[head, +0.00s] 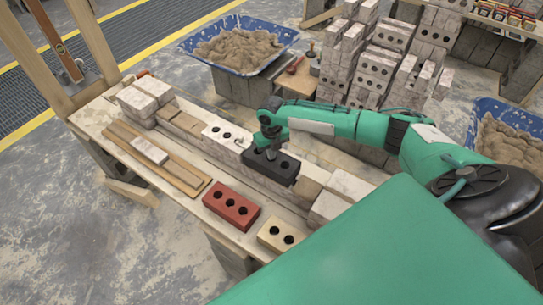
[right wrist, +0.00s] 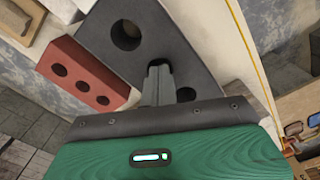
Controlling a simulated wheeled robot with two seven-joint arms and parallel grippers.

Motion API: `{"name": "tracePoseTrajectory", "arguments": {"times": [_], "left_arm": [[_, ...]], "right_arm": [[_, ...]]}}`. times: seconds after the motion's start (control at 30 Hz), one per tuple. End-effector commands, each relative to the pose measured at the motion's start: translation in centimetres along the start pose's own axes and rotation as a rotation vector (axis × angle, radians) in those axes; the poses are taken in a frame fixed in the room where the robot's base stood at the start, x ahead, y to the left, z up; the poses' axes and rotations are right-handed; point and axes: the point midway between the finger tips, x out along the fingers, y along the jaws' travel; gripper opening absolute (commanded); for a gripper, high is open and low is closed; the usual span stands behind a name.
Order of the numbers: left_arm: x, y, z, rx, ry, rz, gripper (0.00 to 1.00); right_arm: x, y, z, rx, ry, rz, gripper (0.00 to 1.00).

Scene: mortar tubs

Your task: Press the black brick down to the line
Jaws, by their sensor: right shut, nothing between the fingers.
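The black brick (head: 284,171) with round holes lies on the low wall on the bench, right of a white holed brick (head: 213,131). My right gripper (head: 271,153) is shut and empty, pointing down over the black brick. In the right wrist view the shut fingers (right wrist: 157,82) stand over the top of the black brick (right wrist: 178,45), beside a hole; whether they touch it I cannot tell. A thin yellow line (right wrist: 254,62) runs along the brick's right side in that view. The gap in height between line and brick is not clear. My left gripper is not in view.
A red brick (head: 231,206) and a cream brick (head: 282,235) lie on the bench in front of the wall. Wooden strips (head: 160,160) lie to the left. Blue mortar tubs (head: 238,45) and brick stacks (head: 375,65) stand behind.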

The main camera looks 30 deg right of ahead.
Motion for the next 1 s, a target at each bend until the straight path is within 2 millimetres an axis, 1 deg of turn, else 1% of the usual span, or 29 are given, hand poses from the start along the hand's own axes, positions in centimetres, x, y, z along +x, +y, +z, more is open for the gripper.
{"name": "tracePoseTrajectory", "arguments": {"times": [0.2,1.0], "left_arm": [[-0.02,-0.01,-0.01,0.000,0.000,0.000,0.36],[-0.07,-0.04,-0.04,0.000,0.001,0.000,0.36]], "right_arm": [[0.37,0.03,-0.14,0.000,0.003,0.000,0.00],[0.80,0.06,-0.31,-0.001,0.007,-0.001,0.00]]}}
